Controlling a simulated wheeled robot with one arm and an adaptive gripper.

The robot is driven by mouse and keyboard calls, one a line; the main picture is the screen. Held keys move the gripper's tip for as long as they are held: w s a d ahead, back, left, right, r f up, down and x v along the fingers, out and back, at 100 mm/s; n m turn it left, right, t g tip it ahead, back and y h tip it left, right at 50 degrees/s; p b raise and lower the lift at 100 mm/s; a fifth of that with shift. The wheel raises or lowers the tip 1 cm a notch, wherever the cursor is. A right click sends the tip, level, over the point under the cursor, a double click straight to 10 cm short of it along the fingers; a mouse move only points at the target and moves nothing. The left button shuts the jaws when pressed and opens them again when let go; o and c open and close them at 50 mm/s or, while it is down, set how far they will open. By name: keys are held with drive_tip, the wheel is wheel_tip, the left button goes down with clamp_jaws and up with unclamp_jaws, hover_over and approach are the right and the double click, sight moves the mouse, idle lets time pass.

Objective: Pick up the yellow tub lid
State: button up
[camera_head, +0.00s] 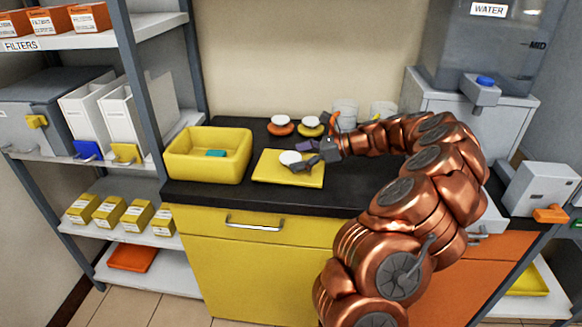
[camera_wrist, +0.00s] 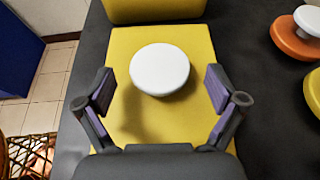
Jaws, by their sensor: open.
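The yellow tub lid (camera_head: 270,176) is a flat yellow slab with a round white knob (camera_head: 290,157) on top. It lies on the dark counter, right of the yellow tub (camera_head: 203,170). In the wrist view the lid (camera_wrist: 130,42) fills the middle, with the knob (camera_wrist: 160,66) near its centre. My gripper (camera_wrist: 160,90) is open, with one finger on each side of the knob and clear gaps to both. In the head view my gripper (camera_head: 305,157) comes in from the right at the knob. Whether the fingertips are down at knob height is hard to tell.
The open tub holds a small teal block (camera_head: 216,153). Behind the lid stand an orange round lid (camera_head: 280,130) and a yellow round lid (camera_head: 311,131), both with white knobs. Clear jars (camera_head: 345,112) stand farther right. A shelf rack (camera_head: 140,85) rises left of the counter.

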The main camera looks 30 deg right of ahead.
drive_tip(key=shift+w+a+f, duration=0.2)
drive_tip(key=shift+w+a, duration=0.2)
drive_tip(key=c, duration=1.3)
